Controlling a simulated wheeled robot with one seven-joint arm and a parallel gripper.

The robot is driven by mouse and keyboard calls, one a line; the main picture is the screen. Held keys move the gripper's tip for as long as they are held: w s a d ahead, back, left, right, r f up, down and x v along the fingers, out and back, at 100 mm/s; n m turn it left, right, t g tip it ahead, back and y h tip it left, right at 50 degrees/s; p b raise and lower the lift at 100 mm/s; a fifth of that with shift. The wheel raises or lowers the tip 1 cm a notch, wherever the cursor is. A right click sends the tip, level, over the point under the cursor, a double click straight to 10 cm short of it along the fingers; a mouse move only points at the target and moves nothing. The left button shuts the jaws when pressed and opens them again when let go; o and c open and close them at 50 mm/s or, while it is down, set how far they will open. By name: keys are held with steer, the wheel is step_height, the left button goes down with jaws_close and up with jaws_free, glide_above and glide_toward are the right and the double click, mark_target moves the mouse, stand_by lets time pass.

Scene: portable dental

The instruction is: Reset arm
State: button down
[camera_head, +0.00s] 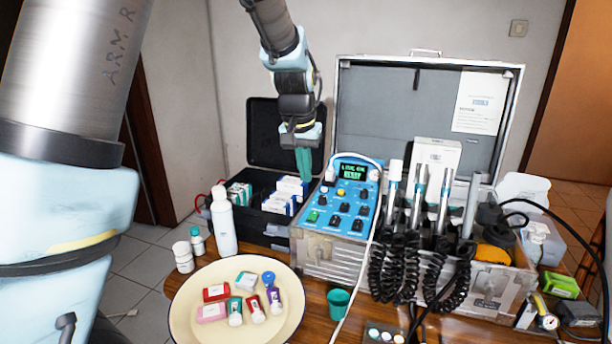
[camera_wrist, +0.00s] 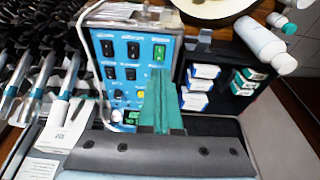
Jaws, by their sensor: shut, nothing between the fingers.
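My gripper (camera_head: 304,165) hangs from the arm in the upper middle of the head view, with green fingers pointing down. The fingers are shut and empty, above the right side of the black case (camera_head: 262,224) and just left of the blue control panel (camera_head: 349,196). In the wrist view my gripper (camera_wrist: 160,98) shows its green fingers together, in front of the panel (camera_wrist: 108,62). White boxes (camera_wrist: 196,90) in the black case lie to the right of the fingers there. The gripper looks apart from these things, but the exact gap is hard to tell.
A large silver case (camera_head: 428,100) stands open behind the panel. Several handpieces with coiled black cords (camera_head: 400,262) hang in front. A white bottle (camera_head: 222,222) stands left of the panel. A cream tray (camera_head: 184,322) holds small bottles and packets. A wall is behind.

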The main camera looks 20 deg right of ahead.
steer(key=shift+a, duration=0.1)
steer(key=s+a+f+n, duration=0.1)
steer(key=s+a+n, duration=0.1)
steer(key=a, duration=0.9)
steer(key=s+a+f+n+y, duration=0.1)
steer(key=s+a+f+n, duration=0.1)
steer(key=a, duration=0.9)
steer(key=s+a+f+n, duration=0.1)
steer(key=s+a+n, duration=0.2)
steer(key=a, duration=0.8)
steer(key=shift+s+a+f+g+y, duration=0.15)
steer(key=shift+s+f+g+y, duration=0.2)
steer(key=shift+s, duration=0.35)
